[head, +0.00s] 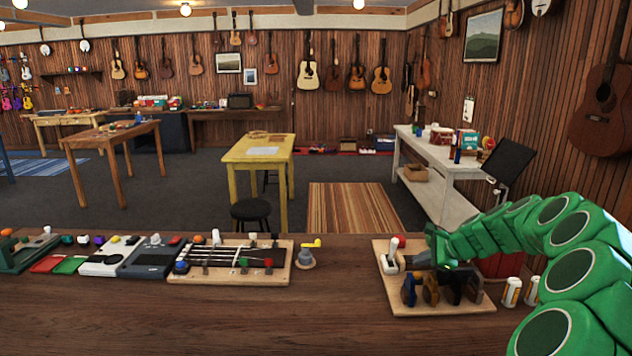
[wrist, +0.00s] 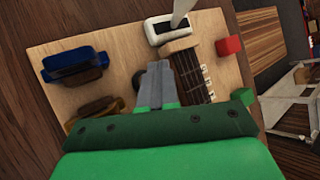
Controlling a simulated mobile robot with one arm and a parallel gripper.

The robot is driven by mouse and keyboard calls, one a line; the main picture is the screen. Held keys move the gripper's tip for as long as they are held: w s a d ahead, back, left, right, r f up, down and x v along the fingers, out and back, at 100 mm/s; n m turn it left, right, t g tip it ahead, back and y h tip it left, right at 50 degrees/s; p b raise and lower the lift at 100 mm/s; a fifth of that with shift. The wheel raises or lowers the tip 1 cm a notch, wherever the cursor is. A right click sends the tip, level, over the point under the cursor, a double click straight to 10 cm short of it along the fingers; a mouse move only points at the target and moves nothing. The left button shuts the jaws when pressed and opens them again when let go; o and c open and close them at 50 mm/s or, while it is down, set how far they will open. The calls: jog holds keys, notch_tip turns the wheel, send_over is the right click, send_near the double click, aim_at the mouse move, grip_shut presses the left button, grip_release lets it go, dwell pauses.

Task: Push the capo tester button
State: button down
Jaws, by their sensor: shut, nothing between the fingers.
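The capo tester is a light wooden board (head: 440,304) at the right of the near counter, and it fills much of the wrist view (wrist: 75,38). It bears a short fretted neck piece (wrist: 192,74), a white block with a dark slot and a pale upright stick (wrist: 158,32), and a red block (wrist: 228,46) that may be the button. A red top (head: 399,241) also shows in the head view. My gripper (wrist: 157,72) is shut and empty, over the board beside the neck piece. It is apart from the red block. In the head view my arm partly hides the board.
Several dark capos (head: 431,289) stand along the board's front. Two small cans (head: 511,292) stand right of it. A small yellow-handled device (head: 306,256) and a strung fretboard (head: 235,262) lie to the left. The counter front (head: 330,315) is clear.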

aim_at(420, 275)
jog(key=shift+d+r, duration=0.1)
jog(key=shift+r, duration=2)
dwell(1.6)
